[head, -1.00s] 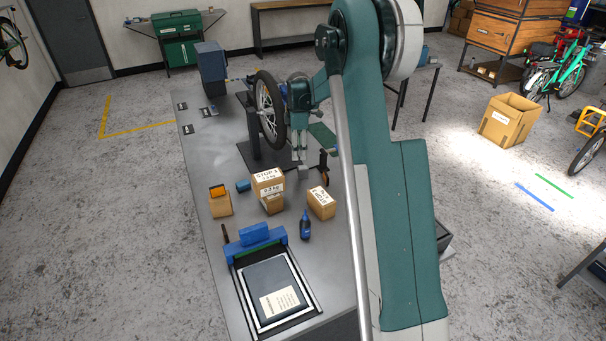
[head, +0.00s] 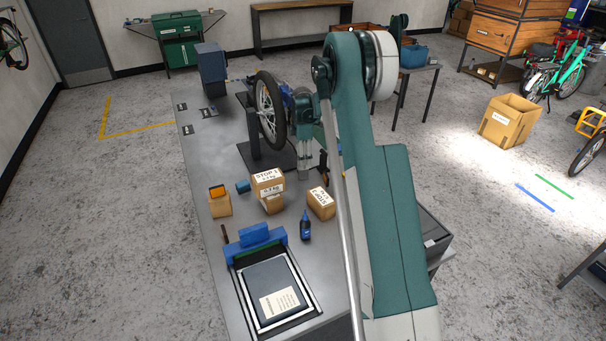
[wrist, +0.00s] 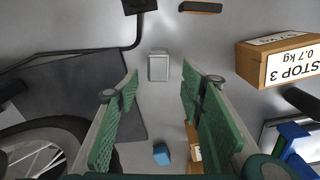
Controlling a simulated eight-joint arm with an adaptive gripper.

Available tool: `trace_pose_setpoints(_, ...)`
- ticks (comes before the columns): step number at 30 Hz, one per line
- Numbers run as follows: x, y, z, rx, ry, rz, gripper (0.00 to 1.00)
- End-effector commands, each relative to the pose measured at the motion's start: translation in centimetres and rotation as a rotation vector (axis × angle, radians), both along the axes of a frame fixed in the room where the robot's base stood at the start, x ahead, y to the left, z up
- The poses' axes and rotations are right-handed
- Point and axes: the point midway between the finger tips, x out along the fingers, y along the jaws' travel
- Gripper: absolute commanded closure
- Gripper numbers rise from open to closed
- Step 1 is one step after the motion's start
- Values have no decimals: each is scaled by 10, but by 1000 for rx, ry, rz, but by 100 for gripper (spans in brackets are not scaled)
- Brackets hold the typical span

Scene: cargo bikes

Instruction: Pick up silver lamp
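The silver lamp is most likely the small silver-grey box-shaped thing (wrist: 158,66) standing on the grey bench in the wrist view. It lies ahead of my gripper (wrist: 160,86), about midway between the lines of the two green-padded fingers. The fingers are apart, with nothing held between them. In the head view my gripper (head: 305,170) points down over the bench, right of the bike wheel. There the lamp cannot be told clearly from the fingertips.
A bike wheel (head: 269,107) on a stand is left of my gripper. Stacked cartons (head: 268,184), another carton (head: 321,203) and a blue bottle (head: 305,226) stand nearer the front. A carton labelled STOP 3 (wrist: 285,58) is right in the wrist view. A small blue block (wrist: 161,154) lies nearby.

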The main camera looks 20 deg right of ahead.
Motion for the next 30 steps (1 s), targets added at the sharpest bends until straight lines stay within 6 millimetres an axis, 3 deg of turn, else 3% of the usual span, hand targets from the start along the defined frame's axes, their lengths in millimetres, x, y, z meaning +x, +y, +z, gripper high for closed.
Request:
trace_pose_setpoints(9, 0, 0, -22, 0, 0, 0, 61)
trace_pose_setpoints(23, 0, -1, -27, 0, 0, 0, 61)
trace_pose_setpoints(30, 2, -4, -48, 0, 0, 0, 61)
